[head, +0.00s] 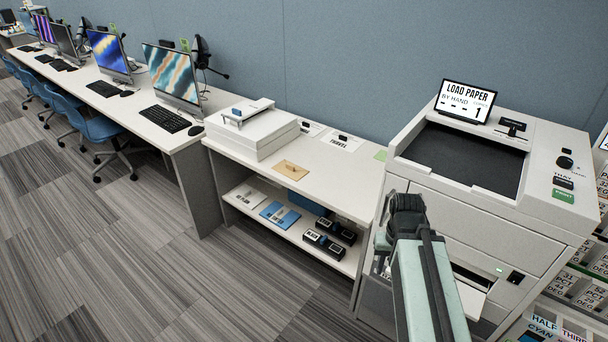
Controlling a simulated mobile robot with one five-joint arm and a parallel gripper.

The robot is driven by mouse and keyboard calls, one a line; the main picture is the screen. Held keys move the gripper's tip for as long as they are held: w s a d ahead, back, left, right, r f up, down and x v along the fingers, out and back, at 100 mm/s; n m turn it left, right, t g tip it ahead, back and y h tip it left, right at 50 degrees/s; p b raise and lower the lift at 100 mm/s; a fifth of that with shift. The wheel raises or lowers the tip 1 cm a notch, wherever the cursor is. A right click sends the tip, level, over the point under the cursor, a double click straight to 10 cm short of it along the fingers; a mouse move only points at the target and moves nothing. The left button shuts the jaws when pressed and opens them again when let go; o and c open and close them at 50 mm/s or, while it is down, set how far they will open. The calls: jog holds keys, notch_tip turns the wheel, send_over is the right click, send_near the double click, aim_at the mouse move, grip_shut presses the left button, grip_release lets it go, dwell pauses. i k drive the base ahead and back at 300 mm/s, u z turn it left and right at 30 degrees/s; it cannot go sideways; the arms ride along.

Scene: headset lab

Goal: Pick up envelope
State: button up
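A small tan envelope (290,170) lies flat near the front edge of the white table (345,187), right of a white desktop machine. My arm reaches up from the bottom of the head view, in front of the large printer. The dark end of the arm with my gripper (406,205) is to the right of the envelope and apart from it. The fingers cannot be made out, so I cannot tell whether they are open or shut.
A white desktop machine (252,128) stands left of the envelope. The large printer (470,205) with a "LOAD PAPER" screen (465,101) stands at right. A lower shelf holds blue packs (280,215) and black boxes (323,244). Computer desks and blue chairs (100,128) line the left; carpet is clear.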

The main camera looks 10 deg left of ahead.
aim_at(294, 172)
jog(key=u, duration=0.2)
jog(key=i, duration=1.25)
jog(key=u, duration=2.85)
